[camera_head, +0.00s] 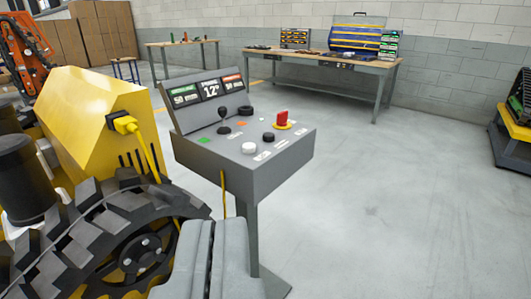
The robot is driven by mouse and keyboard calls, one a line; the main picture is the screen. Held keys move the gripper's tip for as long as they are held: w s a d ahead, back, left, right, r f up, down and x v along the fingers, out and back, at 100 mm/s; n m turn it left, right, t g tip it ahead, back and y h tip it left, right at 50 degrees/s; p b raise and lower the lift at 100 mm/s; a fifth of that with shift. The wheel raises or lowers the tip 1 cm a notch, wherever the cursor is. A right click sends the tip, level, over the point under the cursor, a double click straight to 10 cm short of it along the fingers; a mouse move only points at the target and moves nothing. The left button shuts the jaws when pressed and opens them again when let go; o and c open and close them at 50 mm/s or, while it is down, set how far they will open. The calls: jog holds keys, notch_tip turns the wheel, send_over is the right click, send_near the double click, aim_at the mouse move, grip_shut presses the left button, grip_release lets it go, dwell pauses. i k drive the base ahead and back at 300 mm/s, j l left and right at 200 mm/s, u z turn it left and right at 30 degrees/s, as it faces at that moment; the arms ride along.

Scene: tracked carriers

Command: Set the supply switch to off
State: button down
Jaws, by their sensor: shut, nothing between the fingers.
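A grey control console (262,180) stands on a post near the middle of the view. On its sloped top, at the right rear, is a red knob on a yellow base (282,119), which looks like the supply switch. Its label is too small to read, and I cannot tell its set position. My gripper (213,226) is at the bottom of the view, its two grey fingers shut and empty. It appears in front of and below the console, apart from the red knob.
The console also carries a black joystick (223,120), a white knob (249,148) and black knobs. A yellow tracked machine (95,110) with a yellow plug and cable stands close on the left. A workbench (330,68) stands behind.

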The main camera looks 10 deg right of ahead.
aim_at(282, 117)
jog(key=i, duration=1)
